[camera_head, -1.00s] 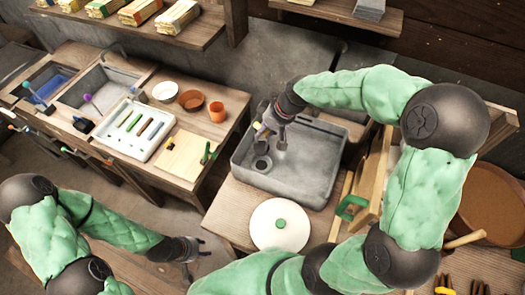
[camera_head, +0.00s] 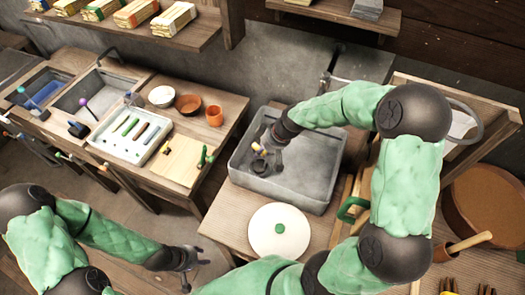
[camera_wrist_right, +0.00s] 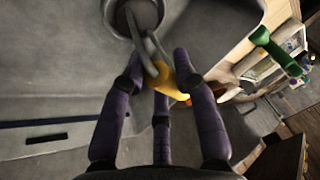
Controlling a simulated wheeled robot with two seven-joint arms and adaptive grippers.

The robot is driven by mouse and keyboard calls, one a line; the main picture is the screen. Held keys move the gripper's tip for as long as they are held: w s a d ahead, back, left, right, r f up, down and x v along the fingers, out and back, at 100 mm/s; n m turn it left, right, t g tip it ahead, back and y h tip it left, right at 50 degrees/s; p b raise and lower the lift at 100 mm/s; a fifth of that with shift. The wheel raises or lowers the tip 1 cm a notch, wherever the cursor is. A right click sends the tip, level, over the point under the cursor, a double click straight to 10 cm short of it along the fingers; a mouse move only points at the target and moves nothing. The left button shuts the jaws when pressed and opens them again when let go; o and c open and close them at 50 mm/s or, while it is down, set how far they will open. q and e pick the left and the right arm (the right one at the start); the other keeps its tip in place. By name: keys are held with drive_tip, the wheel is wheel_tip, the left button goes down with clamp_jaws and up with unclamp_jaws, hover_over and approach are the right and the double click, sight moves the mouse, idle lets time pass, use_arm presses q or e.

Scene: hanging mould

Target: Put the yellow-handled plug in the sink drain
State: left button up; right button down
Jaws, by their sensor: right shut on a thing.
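My right gripper (camera_head: 266,155) is down inside the grey sink (camera_head: 315,193). Its dark fingers (camera_wrist_right: 158,85) close around the yellow handle (camera_wrist_right: 174,78) of the plug, which also shows as a small yellow patch in the head view (camera_head: 257,148). Grey curved bars run from the handle to a round dark form (camera_wrist_right: 132,14) at the top of the wrist view. I cannot tell whether this form is the plug's body or the drain, or whether the plug is seated. My left gripper (camera_head: 190,268) is open and empty at the lower left, away from the sink.
A white round lid (camera_head: 279,232) with a green knob lies on the wood in front of the sink. A green handle (camera_head: 351,208) stands close to the sink's right side. A white tray (camera_head: 132,130), bowls and an orange cup (camera_head: 215,116) are on the left bench.

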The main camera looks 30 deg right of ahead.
drive_tip(key=shift+f+b, duration=0.35)
drive_tip(key=shift+b, duration=0.05)
drive_tip(key=c, duration=1)
unclamp_jaws()
drive_tip(key=shift+o, duration=0.2)
drive_tip(key=shift+r, duration=0.2)
drive_tip(key=shift+r+p, duration=0.2)
drive_tip(key=shift+p, duration=0.25)
drive_tip(key=p+v, duration=0.2)
drive_tip(key=v, duration=1)
